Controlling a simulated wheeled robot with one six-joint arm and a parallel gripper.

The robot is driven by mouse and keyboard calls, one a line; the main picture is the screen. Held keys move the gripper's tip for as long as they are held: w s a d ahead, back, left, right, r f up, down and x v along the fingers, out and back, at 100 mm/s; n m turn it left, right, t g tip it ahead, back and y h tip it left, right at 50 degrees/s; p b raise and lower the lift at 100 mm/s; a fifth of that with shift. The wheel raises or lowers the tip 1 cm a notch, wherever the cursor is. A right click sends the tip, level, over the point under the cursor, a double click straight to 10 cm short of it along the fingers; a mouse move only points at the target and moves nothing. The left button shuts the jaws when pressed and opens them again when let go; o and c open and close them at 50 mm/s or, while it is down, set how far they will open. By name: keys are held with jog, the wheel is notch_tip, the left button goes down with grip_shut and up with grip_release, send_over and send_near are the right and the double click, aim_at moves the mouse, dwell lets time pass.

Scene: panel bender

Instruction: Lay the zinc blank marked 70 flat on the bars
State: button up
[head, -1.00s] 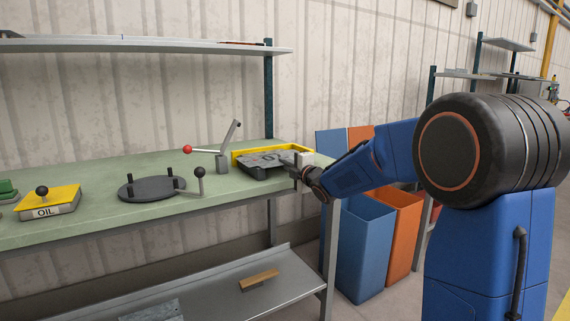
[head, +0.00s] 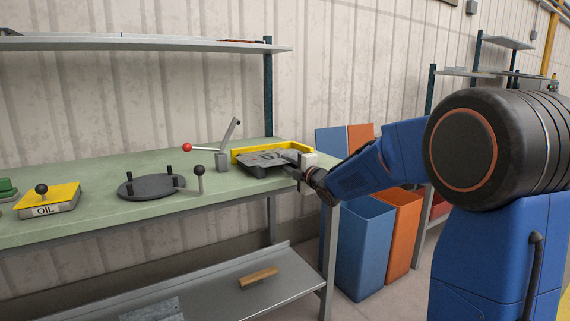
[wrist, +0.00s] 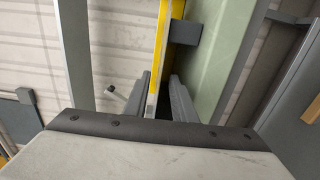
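A dark grey, marked plate-like piece (head: 262,159) lies in a yellow-edged holder (head: 243,152) at the right end of the bench. I cannot read a 70 on it. A mottled grey sheet (head: 152,309) shows at the bottom edge, on the lower shelf; no mark is readable there either. I cannot make out which piece is the named blank, or the bars. My gripper (head: 301,174) is at the right side of the holder, close to the dark piece. In the wrist view its two fingers (wrist: 162,98) stand apart with a gap between them and no clear held object.
A white block (head: 309,159) is beside my gripper. A red-knobbed lever (head: 205,149), a black-knobbed post (head: 199,180), a round dark plate (head: 151,187) and an OIL box (head: 48,201) are on the bench. Blue (head: 364,250) and orange (head: 402,230) bins stand beyond its right end.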

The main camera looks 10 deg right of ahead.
jog(key=v, duration=1.5)
jog(key=shift+s, duration=0.15)
jog(key=s+d+f+m+g+h, duration=0.3)
jog(key=s+f+m+h, duration=0.1)
jog(key=s+m, duration=0.35)
jog(key=s+d+f+m+g+h, duration=0.2)
jog(key=s+d+f+m+h, duration=0.15)
jog(key=s+m, duration=0.4)
jog(key=s+a+f+m+g, duration=0.1)
jog(key=s+f+m+g, duration=0.1)
jog(key=s, duration=0.6)
jog(key=s+a+f+m+g+y, duration=0.1)
jog(key=s+a+f+m+g, duration=0.1)
jog(key=s+f, duration=0.3)
jog(key=s+a+f+m+g+y, duration=0.1)
jog(key=s+a+f+m+g, duration=0.1)
jog(key=s, duration=1)
jog(key=shift+f+m+g, duration=0.3)
jog(key=shift+f+g, duration=0.4)
jog(key=shift+f, duration=0.2)
